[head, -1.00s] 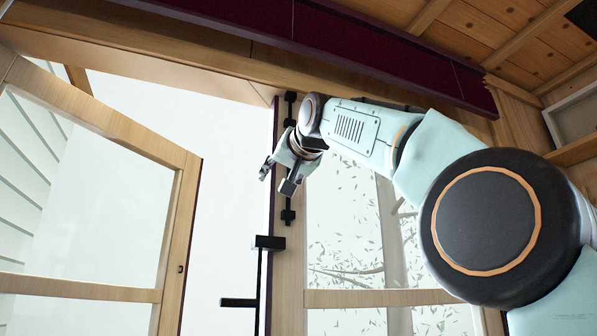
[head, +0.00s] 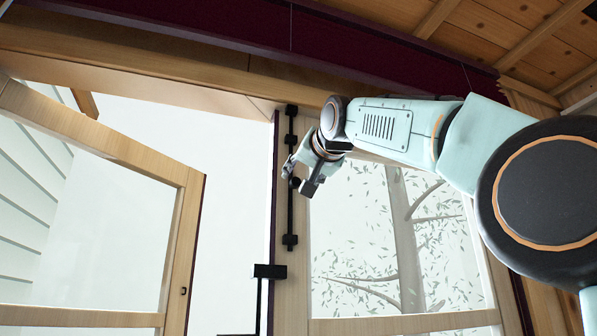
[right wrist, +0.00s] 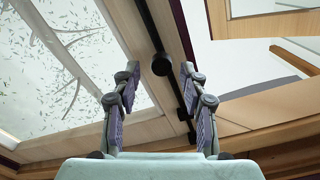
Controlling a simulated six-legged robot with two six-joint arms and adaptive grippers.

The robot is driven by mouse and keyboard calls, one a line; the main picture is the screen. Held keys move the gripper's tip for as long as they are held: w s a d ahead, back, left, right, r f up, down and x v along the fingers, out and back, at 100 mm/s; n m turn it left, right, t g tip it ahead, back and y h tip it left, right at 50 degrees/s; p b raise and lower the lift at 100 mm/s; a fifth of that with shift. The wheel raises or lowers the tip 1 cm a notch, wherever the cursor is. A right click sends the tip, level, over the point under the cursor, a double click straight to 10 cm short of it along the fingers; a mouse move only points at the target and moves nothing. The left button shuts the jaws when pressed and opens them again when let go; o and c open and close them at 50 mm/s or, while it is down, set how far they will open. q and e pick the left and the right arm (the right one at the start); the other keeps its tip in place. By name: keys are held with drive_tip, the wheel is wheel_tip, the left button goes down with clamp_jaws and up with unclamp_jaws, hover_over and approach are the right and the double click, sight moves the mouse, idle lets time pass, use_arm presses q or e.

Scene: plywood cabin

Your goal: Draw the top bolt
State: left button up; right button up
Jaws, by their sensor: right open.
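The top bolt (head: 290,215) is a black vertical rod on the edge of the right-hand door leaf, held by black brackets near its top and bottom. In the right wrist view the rod (right wrist: 150,25) runs down from the top, with a round black knob (right wrist: 162,64) standing out from it. My right gripper (head: 302,178) is at the bolt's middle. Its two fingers are open, and in the right wrist view (right wrist: 160,74) they appear on either side of the knob, with gaps to both. Whether the knob is at fingertip depth is hard to tell. My left gripper is not in view.
The left-hand door leaf (head: 184,245) stands swung open, with a bright gap beside it. A black handle fitting (head: 270,271) sits below the bolt. The wooden door head (head: 210,107) and dark red beam (head: 380,50) run above my right arm.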

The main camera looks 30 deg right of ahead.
sight(297, 180)
drive_tip(key=w+p, duration=0.1)
drive_tip(key=w, duration=0.1)
drive_tip(key=shift+w+p, duration=0.35)
drive_tip(key=shift+p, duration=0.05)
drive_tip(key=shift+w+d+f+p, duration=0.1)
drive_tip(key=shift+w+d+p, duration=0.15)
drive_tip(key=shift+w, duration=0.2)
drive_tip(key=shift+s+d, duration=0.1)
drive_tip(key=shift+s, duration=0.4)
drive_tip(key=shift+w+a, duration=0.2)
drive_tip(key=shift+w, duration=0.3)
drive_tip(key=c, duration=0.4)
drive_tip(key=shift+d+f, duration=0.1)
drive_tip(key=shift+d, duration=0.05)
drive_tip(key=c, duration=0.3)
clamp_jaws()
